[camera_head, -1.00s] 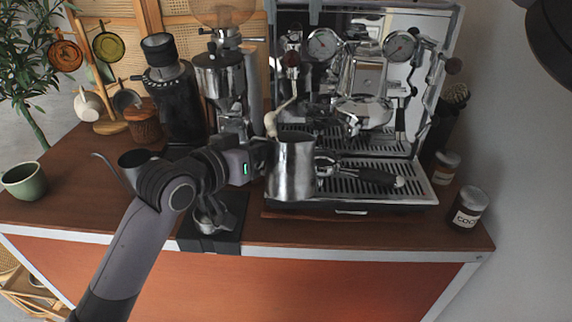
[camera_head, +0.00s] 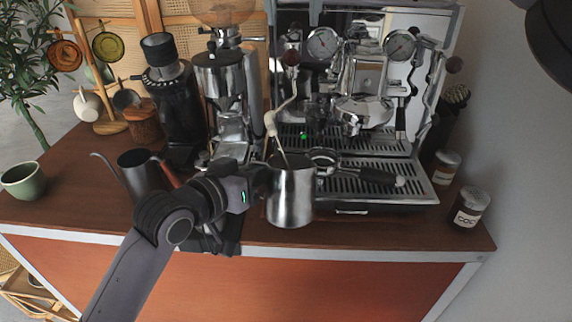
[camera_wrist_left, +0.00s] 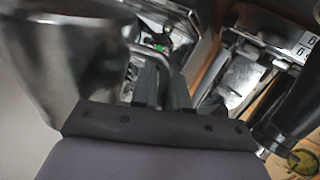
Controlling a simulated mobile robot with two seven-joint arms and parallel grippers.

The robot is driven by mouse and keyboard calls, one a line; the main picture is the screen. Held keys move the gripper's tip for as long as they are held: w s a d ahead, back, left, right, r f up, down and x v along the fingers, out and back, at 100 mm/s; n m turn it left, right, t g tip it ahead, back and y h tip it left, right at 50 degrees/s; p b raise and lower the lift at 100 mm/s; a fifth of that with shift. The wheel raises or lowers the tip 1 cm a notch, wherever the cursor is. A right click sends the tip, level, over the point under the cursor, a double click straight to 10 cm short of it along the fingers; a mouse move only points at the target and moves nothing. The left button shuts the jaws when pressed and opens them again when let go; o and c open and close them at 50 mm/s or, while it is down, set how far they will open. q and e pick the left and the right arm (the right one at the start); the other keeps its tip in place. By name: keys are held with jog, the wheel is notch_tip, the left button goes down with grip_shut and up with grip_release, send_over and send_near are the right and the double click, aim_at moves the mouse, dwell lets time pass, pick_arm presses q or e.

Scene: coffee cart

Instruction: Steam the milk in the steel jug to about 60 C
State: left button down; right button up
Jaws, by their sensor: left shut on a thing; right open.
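The steel jug (camera_head: 291,198) is upright in front of the drip tray's left part, over the front of the counter. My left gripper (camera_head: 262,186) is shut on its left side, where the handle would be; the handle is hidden. The jug also fills the upper left of the left wrist view (camera_wrist_left: 65,55), blurred. The steam wand (camera_head: 271,124), with a pale grip, hangs from the espresso machine (camera_head: 350,18). Its thin tip reaches down to the jug's mouth; I cannot tell how deep. The milk is not visible. My right gripper is not in view.
A portafilter (camera_head: 375,176) lies on the drip tray (camera_head: 400,186) right of the jug. Grinders (camera_head: 218,75) and a gooseneck kettle (camera_head: 138,172) stand left. A green cup (camera_head: 23,181) is far left, a labelled jar (camera_head: 468,208) far right. The counter's front right is clear.

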pick_arm(q)
jog(key=s+f, duration=0.4)
jog(key=shift+s+f+b, duration=0.15)
jog(key=shift+s+b, duration=0.1)
jog(key=shift+b, duration=0.15)
dwell(0.5)
jog(key=shift+s, duration=0.1)
jog(key=s+r+p, duration=0.1)
jog(key=s+r, duration=0.1)
jog(key=s, duration=0.5)
jog(key=shift+d, duration=0.2)
dwell(0.5)
jog(key=shift+s+a, duration=0.1)
dwell(0.3)
